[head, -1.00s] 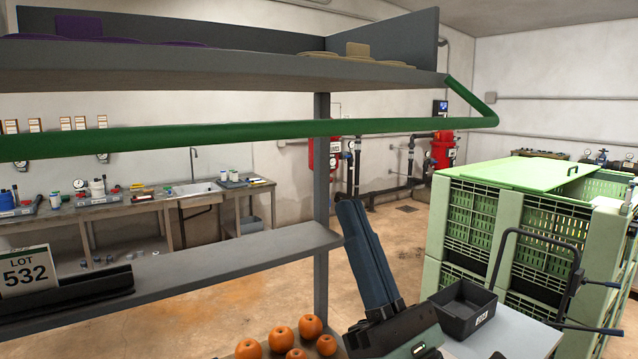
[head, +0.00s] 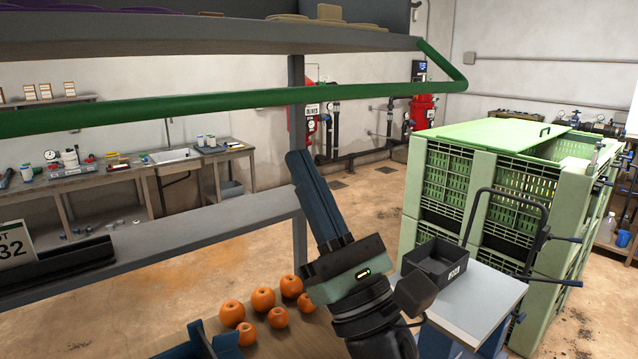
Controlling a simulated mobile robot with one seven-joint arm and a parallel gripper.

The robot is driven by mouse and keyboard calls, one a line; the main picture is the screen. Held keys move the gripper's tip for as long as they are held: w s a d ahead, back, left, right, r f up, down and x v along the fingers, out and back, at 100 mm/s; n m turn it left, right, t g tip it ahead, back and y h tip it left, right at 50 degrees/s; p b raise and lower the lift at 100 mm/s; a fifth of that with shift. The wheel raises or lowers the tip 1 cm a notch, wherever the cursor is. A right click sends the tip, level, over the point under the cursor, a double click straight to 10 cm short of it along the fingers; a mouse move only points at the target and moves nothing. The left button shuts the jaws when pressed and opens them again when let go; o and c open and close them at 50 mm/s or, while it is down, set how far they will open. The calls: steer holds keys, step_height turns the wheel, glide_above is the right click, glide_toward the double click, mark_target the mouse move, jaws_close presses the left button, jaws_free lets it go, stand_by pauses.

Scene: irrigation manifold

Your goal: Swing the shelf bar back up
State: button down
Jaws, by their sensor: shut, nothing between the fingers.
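The green shelf bar (head: 250,97) runs across the head view, hanging in front of and a little below the edge of the upper shelf (head: 200,47). Its right end bends back up to the shelf's right corner. Its left end is cut off by the frame. My gripper (head: 300,158), with long blue fingers pointing up and slightly left, is shut and empty. In the picture its tips are below the bar, in front of the grey post, with a gap between tips and bar. I cannot tell their distance in depth.
A lower grey shelf (head: 190,238) holds a black rail and a lot sign (head: 14,245). Several oranges (head: 263,299) lie below it. A black bin (head: 437,262) sits on a cart, with green crates (head: 490,190) at the right.

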step_height(320, 180, up, 5)
steer(key=p, duration=0.5)
steer(key=shift+s+r, duration=0.1)
steer(key=shift+r, duration=0.1)
steer(key=shift+s+d+r, duration=0.2)
steer(key=shift+r, duration=0.1)
